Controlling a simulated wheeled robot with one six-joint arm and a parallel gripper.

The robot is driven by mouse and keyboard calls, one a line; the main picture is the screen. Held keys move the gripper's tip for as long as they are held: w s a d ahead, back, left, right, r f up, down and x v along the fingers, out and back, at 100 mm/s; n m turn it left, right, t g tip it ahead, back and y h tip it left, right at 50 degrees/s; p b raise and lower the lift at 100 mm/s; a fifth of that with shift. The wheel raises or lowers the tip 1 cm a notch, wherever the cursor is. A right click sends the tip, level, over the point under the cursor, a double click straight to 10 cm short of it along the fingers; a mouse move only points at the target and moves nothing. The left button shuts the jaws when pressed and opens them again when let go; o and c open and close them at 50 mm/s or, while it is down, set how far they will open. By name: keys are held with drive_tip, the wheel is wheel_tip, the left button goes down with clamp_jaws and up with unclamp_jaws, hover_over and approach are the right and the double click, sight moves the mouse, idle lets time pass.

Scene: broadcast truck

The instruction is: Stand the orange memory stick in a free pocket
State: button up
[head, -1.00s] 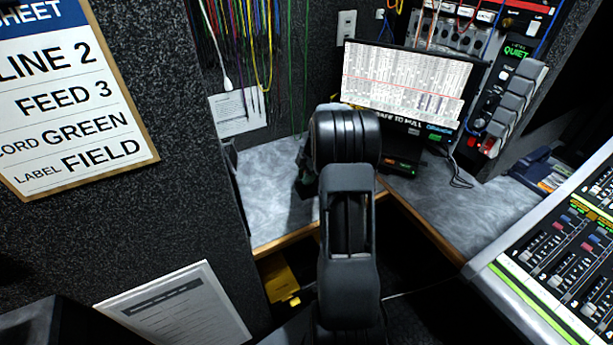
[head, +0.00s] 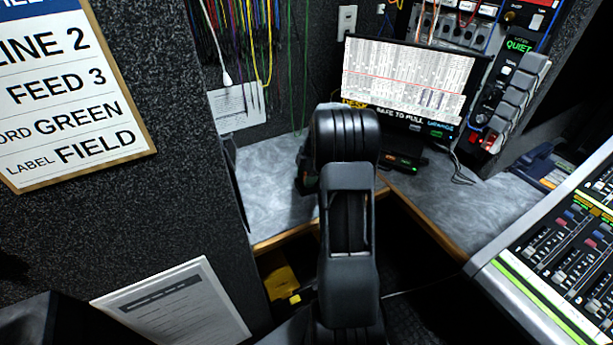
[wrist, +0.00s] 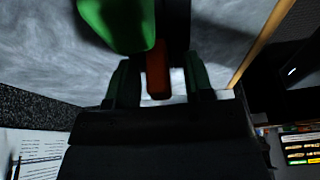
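In the wrist view an orange-red stick (wrist: 158,76), dim in the shadow, stands between the two fingers of my gripper (wrist: 162,70). Dark gaps show on both sides of it, so the fingers look open around it and not closed on it. Its far end runs into shadow by a dark upright shape (wrist: 173,22). In the head view my own arm covers the gripper and the stick. No pocket can be made out in either view.
A rounded green object (wrist: 118,22) is close to the left finger. The grey worktop (head: 270,180) has a wooden front edge. A monitor (head: 405,85) reading "SAFE TO PULL" stands behind, a mixing desk (head: 565,260) at right, hanging coloured cables (head: 255,40) at the back.

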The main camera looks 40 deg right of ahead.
drive_tip(key=shift+r, duration=0.1)
drive_tip(key=p+v, duration=0.1)
drive_tip(key=v, duration=1.2)
drive_tip(key=shift+r+p, duration=0.35)
drive_tip(key=shift+p, duration=0.05)
drive_tip(key=s+a+r+m+t+h+p, duration=0.1)
drive_tip(key=s+a+r+m+p, duration=0.3)
drive_tip(key=a, duration=0.4)
drive_tip(key=s+a+r+m+t+h+p, duration=0.1)
drive_tip(key=s+a+r+m+p, duration=0.3)
drive_tip(key=a, duration=0.5)
drive_tip(key=s+a+r+m+t+h+p, duration=0.1)
drive_tip(key=s+a+r+m+p, duration=0.3)
drive_tip(key=s+a+m, duration=0.3)
drive_tip(key=shift+s+a+r+m, duration=0.3)
drive_tip(key=shift+s+a+r, duration=0.15)
drive_tip(key=shift+s+a, duration=0.75)
